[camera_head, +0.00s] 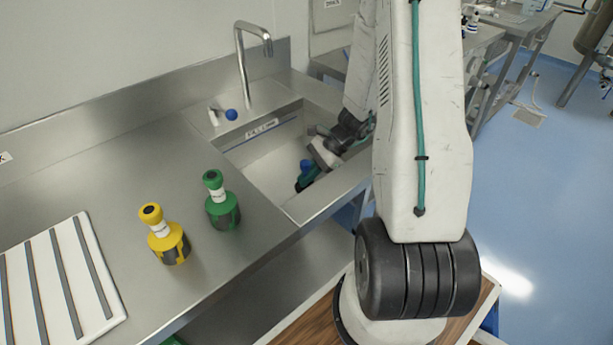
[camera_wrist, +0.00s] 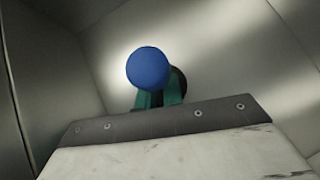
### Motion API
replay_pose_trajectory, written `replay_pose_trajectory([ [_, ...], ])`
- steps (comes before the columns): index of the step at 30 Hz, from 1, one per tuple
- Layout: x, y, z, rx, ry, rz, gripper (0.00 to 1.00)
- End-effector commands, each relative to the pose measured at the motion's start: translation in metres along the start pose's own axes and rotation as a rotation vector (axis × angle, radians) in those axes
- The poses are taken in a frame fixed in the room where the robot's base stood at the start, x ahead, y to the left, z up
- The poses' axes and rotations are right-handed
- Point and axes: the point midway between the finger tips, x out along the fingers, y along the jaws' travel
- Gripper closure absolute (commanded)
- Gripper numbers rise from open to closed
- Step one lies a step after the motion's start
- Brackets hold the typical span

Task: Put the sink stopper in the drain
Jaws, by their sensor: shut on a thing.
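The sink stopper (camera_head: 306,165) shows as a blue, ball-like knob inside the steel sink basin. In the wrist view the blue knob (camera_wrist: 148,68) sits between the teal fingers of my gripper (camera_wrist: 158,98). My gripper (camera_head: 304,179) is down in the basin, shut on the stopper. The lower part of the stopper is hidden by the knob and fingers. A dark round shape (camera_wrist: 179,84) shows partly behind the knob; I cannot tell whether it is the drain or part of the stopper. The drain is not clearly visible in the head view.
The sink (camera_head: 245,160) has steep walls around my gripper. A faucet (camera_head: 243,65) and a blue-knobbed lever (camera_head: 231,115) stand behind it. A green-topped item (camera_head: 222,208), a yellow-topped item (camera_head: 168,243) and a white striped rack (camera_head: 60,285) stand on the counter to the left.

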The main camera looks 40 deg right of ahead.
Motion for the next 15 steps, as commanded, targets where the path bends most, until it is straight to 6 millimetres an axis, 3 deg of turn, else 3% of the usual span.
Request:
replay_pose_trajectory([
  [5,0.0025,0.0003,-0.0023,0.001,-0.001,0.001,1.0],
  [6,0.002,0.0002,-0.0019,0.001,0.0,0.0,0.8],
  [7,0.002,0.0001,-0.0019,0.0,0.0,0.0,0.72],
  [8,0.002,0.0001,-0.0018,0.001,0.0,0.0,0.7],
  [15,0.0017,0.0001,-0.0016,0.001,0.0,0.0,0.7],
])
